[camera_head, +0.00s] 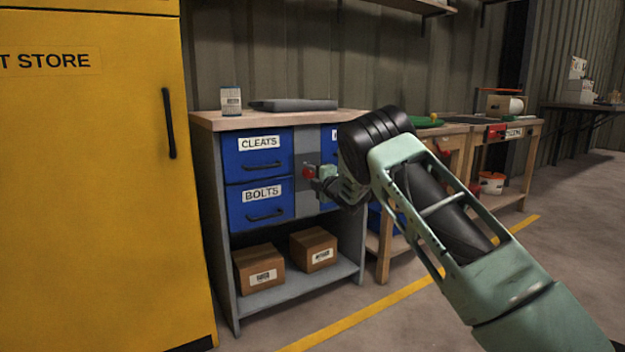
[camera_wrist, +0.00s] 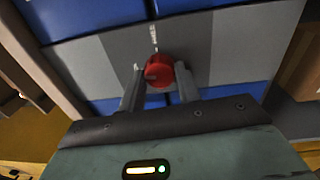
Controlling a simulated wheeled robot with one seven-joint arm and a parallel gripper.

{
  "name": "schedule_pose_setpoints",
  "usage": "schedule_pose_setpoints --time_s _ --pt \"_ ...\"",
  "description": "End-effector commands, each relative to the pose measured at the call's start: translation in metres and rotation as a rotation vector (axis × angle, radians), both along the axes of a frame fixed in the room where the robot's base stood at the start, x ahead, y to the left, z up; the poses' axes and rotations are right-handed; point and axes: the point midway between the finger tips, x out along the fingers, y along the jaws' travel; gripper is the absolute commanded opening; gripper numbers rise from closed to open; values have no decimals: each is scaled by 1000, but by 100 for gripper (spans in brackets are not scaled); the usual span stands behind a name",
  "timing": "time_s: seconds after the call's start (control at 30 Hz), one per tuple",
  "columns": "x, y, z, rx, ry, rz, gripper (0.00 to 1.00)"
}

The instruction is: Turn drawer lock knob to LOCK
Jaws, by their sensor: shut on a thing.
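The red lock knob (camera_wrist: 158,71) sits on a grey panel between the blue drawers. In the wrist view my gripper (camera_wrist: 160,80) has one finger on each side of it, shut on it. A small white mark and lettering show on the panel just above the knob; I cannot read them. In the head view the knob (camera_head: 308,171) shows just left of my gripper (camera_head: 318,178), partly covered by it. The drawers labelled CLEATS (camera_head: 258,155) and BOLTS (camera_head: 262,205) are closed, to the left of the panel. My arm hides much of the right-hand drawers.
A white tin (camera_head: 231,100) and a grey flat object (camera_head: 292,105) stand on the bench top. Cardboard boxes (camera_head: 314,249) lie on the lower shelf. A yellow cabinet (camera_head: 90,200) stands close on the left. Workbenches (camera_head: 505,140) stand to the right; the floor in front is clear.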

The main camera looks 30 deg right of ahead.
Motion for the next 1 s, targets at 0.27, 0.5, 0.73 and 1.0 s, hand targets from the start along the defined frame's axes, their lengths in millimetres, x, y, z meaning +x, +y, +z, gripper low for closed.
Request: schedule_pose_setpoints --time_s 0.27,0.5,0.73,1.0 --pt "0 0 -3 -125 0 0 10" --pt "0 0 -3 -165 -1 0 10" --pt "0 0 -3 -170 -1 0 10" --pt "0 0 -2 -169 -1 0 55"
